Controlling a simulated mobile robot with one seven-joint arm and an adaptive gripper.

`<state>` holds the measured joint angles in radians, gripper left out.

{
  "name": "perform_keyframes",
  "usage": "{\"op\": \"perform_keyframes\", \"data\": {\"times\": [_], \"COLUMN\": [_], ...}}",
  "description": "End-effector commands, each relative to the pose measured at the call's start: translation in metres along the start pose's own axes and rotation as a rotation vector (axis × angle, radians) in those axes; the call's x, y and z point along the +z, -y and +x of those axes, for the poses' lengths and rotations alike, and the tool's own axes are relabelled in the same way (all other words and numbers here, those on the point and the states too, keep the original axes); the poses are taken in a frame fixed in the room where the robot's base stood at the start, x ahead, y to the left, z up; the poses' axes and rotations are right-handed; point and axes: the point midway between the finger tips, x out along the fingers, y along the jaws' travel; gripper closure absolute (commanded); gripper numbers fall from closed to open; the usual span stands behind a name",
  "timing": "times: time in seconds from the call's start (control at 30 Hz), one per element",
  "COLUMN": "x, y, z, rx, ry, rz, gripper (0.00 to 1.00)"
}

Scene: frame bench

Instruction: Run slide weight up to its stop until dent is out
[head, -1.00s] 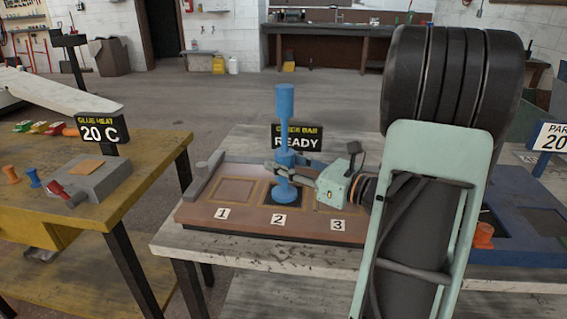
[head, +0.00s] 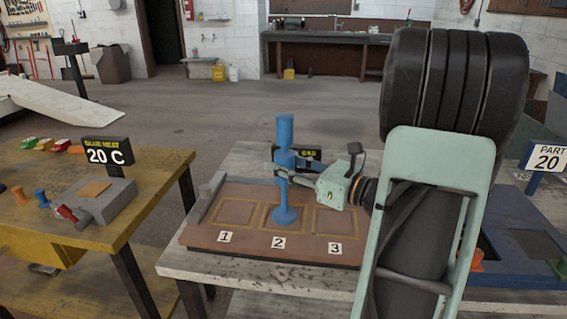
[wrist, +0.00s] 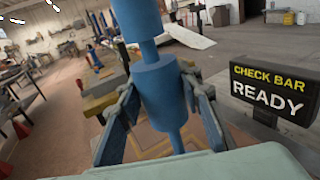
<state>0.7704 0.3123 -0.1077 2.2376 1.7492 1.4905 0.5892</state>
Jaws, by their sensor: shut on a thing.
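The blue slide puller stands upright on square 2 of the brown panel (head: 232,252), its round foot (head: 285,215) on the surface. Its slide weight (head: 284,159) is high on the rod, close under the thick top piece (head: 284,129). In the wrist view a short thin neck shows between the weight (wrist: 165,85) and the top piece (wrist: 138,18). My gripper (head: 283,164) is shut on the weight, with one finger on each side in the wrist view (wrist: 162,103). Square 2 (head: 268,222) looks the same brown as squares 1 and 3; the foot hides part of it.
The check bar sign (wrist: 268,90) reads READY, close to the right of the weight. A grey bar (head: 207,200) lies along the panel's left end. Left is a yellow bench (head: 130,195) with a glue heat sign (head: 106,152) reading 20 C. A PART 20 sign (head: 548,158) stands right.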

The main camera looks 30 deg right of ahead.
Motion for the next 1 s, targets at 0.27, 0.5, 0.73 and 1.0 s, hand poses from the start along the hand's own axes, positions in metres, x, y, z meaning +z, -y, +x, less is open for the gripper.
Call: {"op": "perform_keyframes", "data": {"times": [0.27,0.5,0.73,1.0], "x": [-0.019,-0.033,-0.047,-0.063], "y": [0.000,0.000,0.000,0.000], "z": [0.000,0.000,0.000,0.000], "rx": [0.000,0.000,0.000,0.001], "ry": [0.002,0.002,0.001,0.002], "rz": [0.000,0.000,0.000,0.001], "gripper": [1.00,1.00,1.00,1.00]}}
